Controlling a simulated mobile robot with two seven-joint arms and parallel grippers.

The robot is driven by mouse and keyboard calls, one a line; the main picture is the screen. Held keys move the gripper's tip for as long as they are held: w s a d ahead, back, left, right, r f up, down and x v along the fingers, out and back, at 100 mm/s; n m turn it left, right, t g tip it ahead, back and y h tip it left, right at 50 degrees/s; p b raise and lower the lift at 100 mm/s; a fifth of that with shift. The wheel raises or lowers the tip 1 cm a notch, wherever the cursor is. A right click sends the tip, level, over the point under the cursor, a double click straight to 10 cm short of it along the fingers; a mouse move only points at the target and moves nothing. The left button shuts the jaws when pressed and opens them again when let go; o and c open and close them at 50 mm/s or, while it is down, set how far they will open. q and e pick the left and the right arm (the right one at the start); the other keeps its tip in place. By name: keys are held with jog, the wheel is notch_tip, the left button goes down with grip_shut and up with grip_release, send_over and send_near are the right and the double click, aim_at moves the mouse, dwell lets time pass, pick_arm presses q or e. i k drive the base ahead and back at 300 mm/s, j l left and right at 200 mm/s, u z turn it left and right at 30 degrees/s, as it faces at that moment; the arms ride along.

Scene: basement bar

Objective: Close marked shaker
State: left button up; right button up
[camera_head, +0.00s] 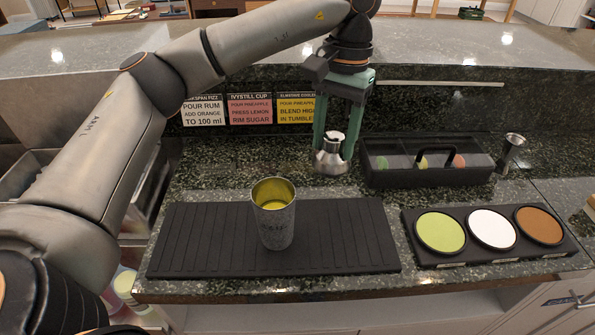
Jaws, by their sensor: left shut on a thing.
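The shaker tin (273,222) stands upright and open on the black ribbed bar mat, with yellow liquid showing inside. My left gripper (335,140) has green fingers and points down, behind and to the right of the tin. It is shut on the silver shaker lid (331,158), which has a narrow capped top and a wider base. The lid is apart from the tin. I cannot tell whether the lid's base touches the counter. My right gripper is not in view.
The black bar mat (355,235) has bare room beside the tin. A rimmer tray (480,258) with green, white and brown discs lies at right. Behind it are a black lidded caddy (400,178) and a metal jigger (510,152). Recipe cards (250,110) stand at the back.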

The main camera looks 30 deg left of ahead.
aim_at(275, 217)
jog(key=k+j, duration=0.25)
jog(key=j, duration=0.15)
jog(key=k+j, duration=0.25)
jog(key=j, duration=0.15)
jog(key=k+j, duration=0.25)
jog(key=j, duration=0.15)
jog(key=j+z, duration=0.05)
